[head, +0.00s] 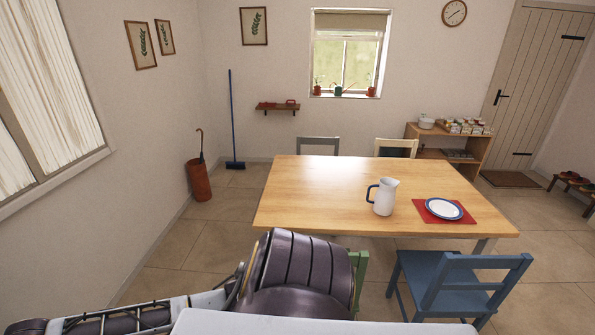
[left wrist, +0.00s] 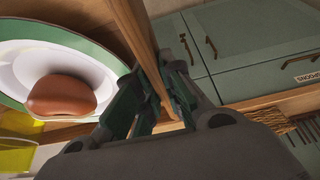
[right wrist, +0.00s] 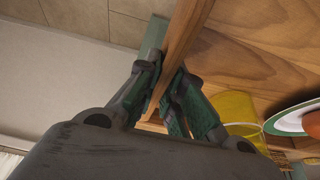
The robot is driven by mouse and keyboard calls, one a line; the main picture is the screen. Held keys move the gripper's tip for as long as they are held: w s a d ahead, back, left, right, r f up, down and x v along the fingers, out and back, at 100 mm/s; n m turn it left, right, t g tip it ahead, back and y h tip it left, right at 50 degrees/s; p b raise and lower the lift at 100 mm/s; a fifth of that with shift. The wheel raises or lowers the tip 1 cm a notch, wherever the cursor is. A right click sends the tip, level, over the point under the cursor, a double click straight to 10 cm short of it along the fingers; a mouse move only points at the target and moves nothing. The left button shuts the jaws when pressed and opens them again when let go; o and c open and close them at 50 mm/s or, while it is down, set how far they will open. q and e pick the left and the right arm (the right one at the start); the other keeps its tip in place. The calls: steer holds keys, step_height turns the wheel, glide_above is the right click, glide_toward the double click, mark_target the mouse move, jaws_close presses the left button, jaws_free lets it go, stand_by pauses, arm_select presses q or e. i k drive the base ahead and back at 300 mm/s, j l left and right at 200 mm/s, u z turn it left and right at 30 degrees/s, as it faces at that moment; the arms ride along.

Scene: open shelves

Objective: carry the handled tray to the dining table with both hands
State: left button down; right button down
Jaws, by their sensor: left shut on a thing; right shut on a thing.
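The wooden handled tray shows in the left wrist view (left wrist: 85,12) and right wrist view (right wrist: 262,55); it is out of sight in the head view. My left gripper (left wrist: 158,92) is shut on a wooden bar of the tray (left wrist: 138,35). My right gripper (right wrist: 167,82) is shut on another wooden bar (right wrist: 188,28). On the tray are a green-rimmed plate (left wrist: 50,45) with a brown rounded food item (left wrist: 62,96) and a yellow cup (right wrist: 233,106). The dining table (head: 320,190) stands ahead in the head view. Both grippers are hidden there.
A white jug (head: 384,198) and a plate (head: 444,208) on a red mat (head: 425,214) occupy the table's right half; its left half is clear. A blue chair (head: 455,275) stands at the near right. Green cabinets (left wrist: 250,40) show in the left wrist view.

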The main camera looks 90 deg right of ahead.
mark_target(296, 183)
steer(key=i+l+z, duration=0.65)
steer(key=i+z, duration=0.2)
steer(key=i+l+z, duration=0.1)
steer(key=i+z, duration=1.1)
steer(key=i+j+z, duration=0.15)
steer(key=i+z, duration=0.25)
steer(key=i+j+z, duration=0.4)
steer(key=k+l, duration=0.05)
steer(key=l, duration=0.05)
